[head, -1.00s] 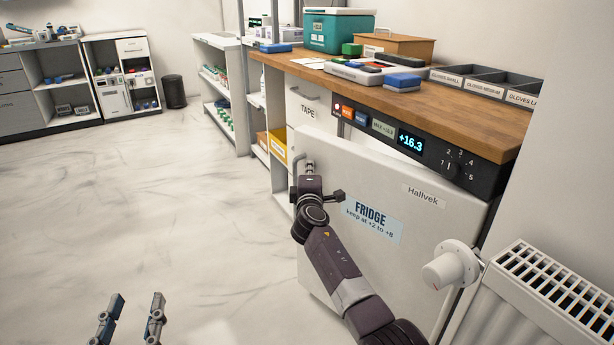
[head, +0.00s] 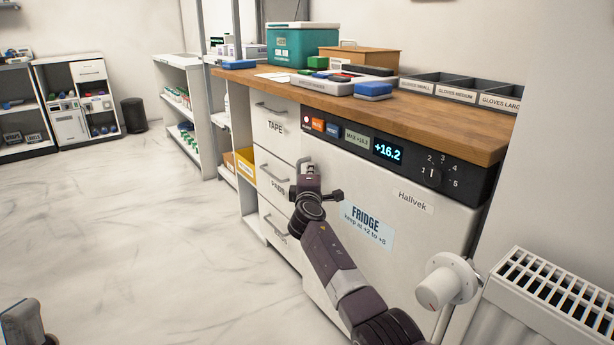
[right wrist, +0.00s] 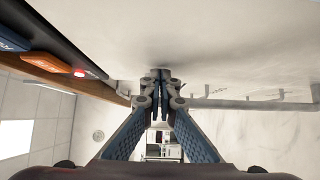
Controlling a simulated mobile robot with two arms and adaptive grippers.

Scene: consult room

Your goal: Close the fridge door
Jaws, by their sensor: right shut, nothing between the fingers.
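The white fridge door (head: 400,238), labelled FRIDGE, stands under the control panel (head: 400,155). Its top edge runs close along the panel and it looks flush or nearly flush with the drawer fronts; I cannot tell whether a small gap is left. My right gripper (head: 309,176) is at the door's upper left corner, by the grey handle (head: 299,165), and hides part of it. In the right wrist view its fingers (right wrist: 161,84) are shut together with nothing between them, close to the pale door surface. Only a piece of my left gripper (head: 22,325) shows at the bottom left corner.
A radiator (head: 550,300) with a white valve knob (head: 440,287) stands close to the door's right side. Drawers (head: 276,180) are to the left of the fridge. The wooden counter (head: 400,110) above holds boxes and trays. The floor (head: 130,240) at left is clear.

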